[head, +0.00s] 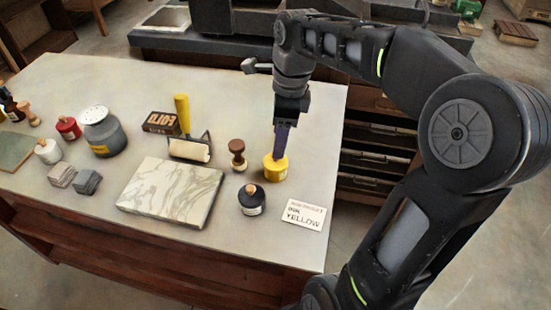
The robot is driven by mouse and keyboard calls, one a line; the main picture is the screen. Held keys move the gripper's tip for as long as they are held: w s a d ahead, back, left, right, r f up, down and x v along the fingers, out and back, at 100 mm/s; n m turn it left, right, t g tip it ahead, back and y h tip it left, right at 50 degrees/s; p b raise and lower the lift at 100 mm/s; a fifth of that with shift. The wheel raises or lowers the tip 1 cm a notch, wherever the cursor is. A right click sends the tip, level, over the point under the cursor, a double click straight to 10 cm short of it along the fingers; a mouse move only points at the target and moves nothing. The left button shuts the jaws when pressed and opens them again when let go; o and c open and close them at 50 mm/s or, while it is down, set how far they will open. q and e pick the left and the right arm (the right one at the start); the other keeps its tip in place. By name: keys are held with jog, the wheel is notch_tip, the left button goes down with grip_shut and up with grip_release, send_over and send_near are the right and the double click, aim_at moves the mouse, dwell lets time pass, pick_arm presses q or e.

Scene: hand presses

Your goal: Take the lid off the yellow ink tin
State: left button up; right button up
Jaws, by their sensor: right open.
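The yellow ink tin (275,172) stands upright on the table's right part. My right gripper (280,153) is directly over it, pointing down, with its fingertips at the top of the tin. The gripper is open. The fingers cover the tin's top, so I cannot tell how the lid sits or whether the fingers touch it. My left gripper is not in view.
A marbled slab (170,193), roller (190,150), box (161,123) and grey jar (103,135) stand further left.

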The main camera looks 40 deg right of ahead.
jog(key=f, duration=0.5)
jog(key=shift+w+a, duration=0.2)
jog(key=shift+a, duration=0.05)
jog(key=shift+c, duration=0.2)
dwell(0.4)
jog(key=shift+s, duration=0.1)
jog(key=c, duration=1)
jog(key=shift+f, duration=0.1)
grip_shut()
jog(key=shift+a, duration=0.1)
